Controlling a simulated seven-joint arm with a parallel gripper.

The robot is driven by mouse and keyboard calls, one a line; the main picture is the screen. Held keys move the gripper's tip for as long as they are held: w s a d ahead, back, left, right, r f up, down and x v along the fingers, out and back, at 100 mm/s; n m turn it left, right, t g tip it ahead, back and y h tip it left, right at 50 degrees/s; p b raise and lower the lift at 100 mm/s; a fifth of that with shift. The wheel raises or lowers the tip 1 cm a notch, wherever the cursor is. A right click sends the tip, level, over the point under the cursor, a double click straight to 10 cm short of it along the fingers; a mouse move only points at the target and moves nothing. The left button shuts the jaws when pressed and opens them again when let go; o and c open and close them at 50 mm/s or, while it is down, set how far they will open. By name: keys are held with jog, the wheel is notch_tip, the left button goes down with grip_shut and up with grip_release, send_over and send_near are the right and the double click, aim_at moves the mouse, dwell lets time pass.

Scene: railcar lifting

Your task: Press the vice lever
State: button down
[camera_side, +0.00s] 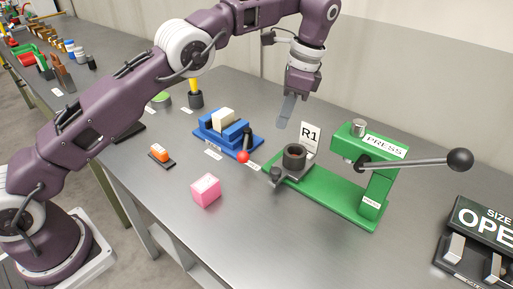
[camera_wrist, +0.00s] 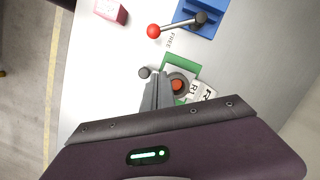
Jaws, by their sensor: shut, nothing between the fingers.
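The blue vice (camera_side: 213,140) holds a pale block (camera_side: 223,120) between its jaws on the table. Its lever ends in a red ball (camera_side: 243,157) at the vice's front right. In the wrist view the red ball (camera_wrist: 154,31) lies left of the blue vice (camera_wrist: 188,10), joined by a thin rod to a dark pivot. A label reading FREE lies beside the lever. My gripper (camera_side: 281,124) is shut and empty, pointing down, in the air right of the vice. In the wrist view its fingers (camera_wrist: 157,76) appear below the ball, apart from it, over the green press base.
A green press (camera_side: 375,170) with a long black-knobbed lever stands right, its base carrying a dark cup (camera_side: 294,157) beside an R1 sign (camera_side: 310,137). A pink block (camera_side: 205,190) and an orange switch (camera_side: 160,153) sit nearer. A black OPEN-marked device (camera_side: 483,225) is far right. Front table is clear.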

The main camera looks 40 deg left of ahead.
aim_at(247, 155)
jog(key=x, duration=0.9)
jog(key=shift+s+a+f, duration=0.2)
jog(key=shift+s+f, duration=0.05)
jog(key=shift+f, duration=0.05)
jog(key=shift+s+a+f, duration=0.1)
jog(key=shift+s+a, duration=0.25)
jog(key=shift+a, duration=0.15)
jog(key=shift+s+a+f, duration=0.1)
jog(key=shift+s+a, duration=0.2)
jog(key=shift+a, duration=0.25)
jog(key=shift+s+a, duration=0.3)
jog(key=shift+a, duration=0.1)
jog(key=shift+s+a, duration=0.1)
jog(key=shift+s+a+m, duration=0.5)
jog(key=shift+s+m, duration=0.1)
jog(key=shift+m, duration=0.3)
jog(key=s+a+m, duration=0.1)
jog(key=a+m, duration=0.1)
jog(key=s+a+m+t, duration=0.1)
jog(key=a+m, duration=0.1)
jog(key=s+a+m, duration=0.1)
jog(key=a+m, duration=0.1)
jog(key=m, duration=0.1)
jog(key=shift+a+t, duration=0.15)
jog(key=shift+t, duration=0.25)
jog(key=a+m+t, duration=0.1)
jog(key=a+m, duration=0.3)
jog(key=shift+w+a, duration=0.25)
jog(key=shift+a, duration=0.4)
